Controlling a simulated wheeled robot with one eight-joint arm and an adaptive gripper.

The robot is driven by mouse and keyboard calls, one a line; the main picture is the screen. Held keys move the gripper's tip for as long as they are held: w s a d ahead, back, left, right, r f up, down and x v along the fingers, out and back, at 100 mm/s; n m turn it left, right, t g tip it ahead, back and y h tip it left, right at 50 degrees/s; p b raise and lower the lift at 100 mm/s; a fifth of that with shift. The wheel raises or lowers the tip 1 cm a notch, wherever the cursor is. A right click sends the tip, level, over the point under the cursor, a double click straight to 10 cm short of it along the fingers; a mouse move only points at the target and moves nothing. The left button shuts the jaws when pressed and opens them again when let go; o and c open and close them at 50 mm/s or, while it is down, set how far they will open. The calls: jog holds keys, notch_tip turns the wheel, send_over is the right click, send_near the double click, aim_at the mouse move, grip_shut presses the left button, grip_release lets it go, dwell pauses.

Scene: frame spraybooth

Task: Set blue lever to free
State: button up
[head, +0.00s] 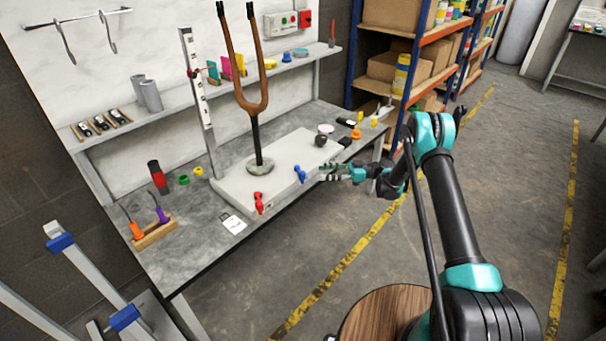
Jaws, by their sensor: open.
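The blue lever (299,173) sits on the front edge of a pale grey block (235,191) on the workbench. It leans up and to the left. A red lever (259,203) stands on the same front edge, to its left. My gripper (326,174) is just right of the blue lever, at the block's right end, with its fingers pointing left. It is open and looks apart from the lever; the exact gap is too small to tell. Any free or locked marking beside the blue lever is not readable.
A brown fork frame (262,100) stands upright on the block behind the levers. Shelving (400,70) stands behind.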

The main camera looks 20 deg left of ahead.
aim_at(302, 172)
jog(key=x, duration=0.9)
jog(key=shift+s+a, duration=0.15)
jog(key=shift+a, duration=0.2)
grip_shut()
